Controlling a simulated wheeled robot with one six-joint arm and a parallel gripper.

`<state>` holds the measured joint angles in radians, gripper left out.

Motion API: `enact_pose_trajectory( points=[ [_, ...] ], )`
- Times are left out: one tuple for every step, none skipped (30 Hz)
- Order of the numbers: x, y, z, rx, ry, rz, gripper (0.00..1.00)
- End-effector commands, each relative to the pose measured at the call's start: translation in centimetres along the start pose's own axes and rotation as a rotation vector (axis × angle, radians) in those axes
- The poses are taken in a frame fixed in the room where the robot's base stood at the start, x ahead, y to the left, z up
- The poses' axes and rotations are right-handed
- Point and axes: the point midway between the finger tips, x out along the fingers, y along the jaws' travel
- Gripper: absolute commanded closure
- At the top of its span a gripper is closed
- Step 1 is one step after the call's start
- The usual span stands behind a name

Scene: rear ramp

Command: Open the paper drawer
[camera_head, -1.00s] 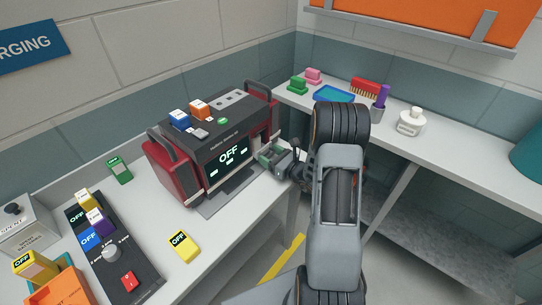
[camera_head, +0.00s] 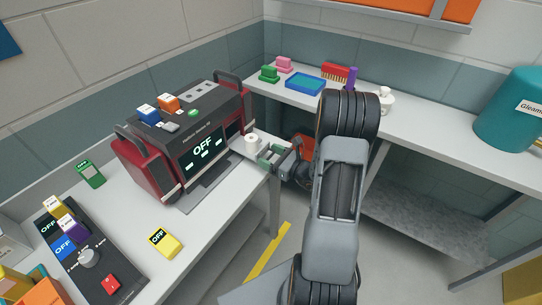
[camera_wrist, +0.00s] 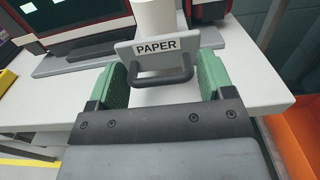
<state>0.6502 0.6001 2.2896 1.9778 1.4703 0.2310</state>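The paper drawer (camera_wrist: 205,37) has a grey front with a "PAPER" label and a dark grey handle (camera_wrist: 160,78). It stands out from the right end of the black and red machine (camera_head: 190,150). A white paper roll (camera_head: 253,145) shows in it, behind the drawer front in the wrist view (camera_wrist: 157,18). My gripper (camera_head: 272,156) is at the drawer front.
A yellow block (camera_head: 165,242) and a control panel (camera_head: 92,255) are on the left bench. The right bench holds a blue tray (camera_head: 306,84), a red brush (camera_head: 336,71) and a teal container (camera_head: 510,110). Floor is free before the bench.

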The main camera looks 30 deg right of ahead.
Motion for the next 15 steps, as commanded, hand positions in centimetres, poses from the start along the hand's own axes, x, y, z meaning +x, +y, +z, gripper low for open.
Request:
enact_pose_trajectory(
  points=[
    [0.0,0.0,0.0,0.000,0.000,0.000,0.22],
    [0.0,0.0,0.0,0.000,0.000,0.000,0.22],
    [0.0,0.0,0.0,0.000,0.000,0.000,0.22],
    [0.0,0.0,0.0,0.000,0.000,0.001,0.22],
    [0.0,0.0,0.0,0.000,0.000,0.001,0.22],
    [0.0,0.0,0.0,0.000,0.001,0.001,0.22],
    [0.0,0.0,0.0,0.000,0.001,0.001,0.22],
    [-0.1,0.0,0.0,0.000,0.001,0.001,0.22],
    [-0.2,0.0,0.0,0.000,0.001,0.000,0.22],
    [-0.4,0.0,-0.1,0.000,0.001,-0.001,0.22],
    [-0.6,-0.1,-0.1,0.000,0.001,-0.002,0.22],
    [-1.1,-0.1,-0.1,0.000,0.001,-0.003,0.22],
    [-1.5,-0.1,-0.1,0.000,0.000,-0.002,0.22],
    [-2.0,-0.1,-0.1,0.000,0.000,-0.004,0.22],
    [-2.7,-0.1,-0.1,0.000,0.000,-0.004,0.22]
  ],
)
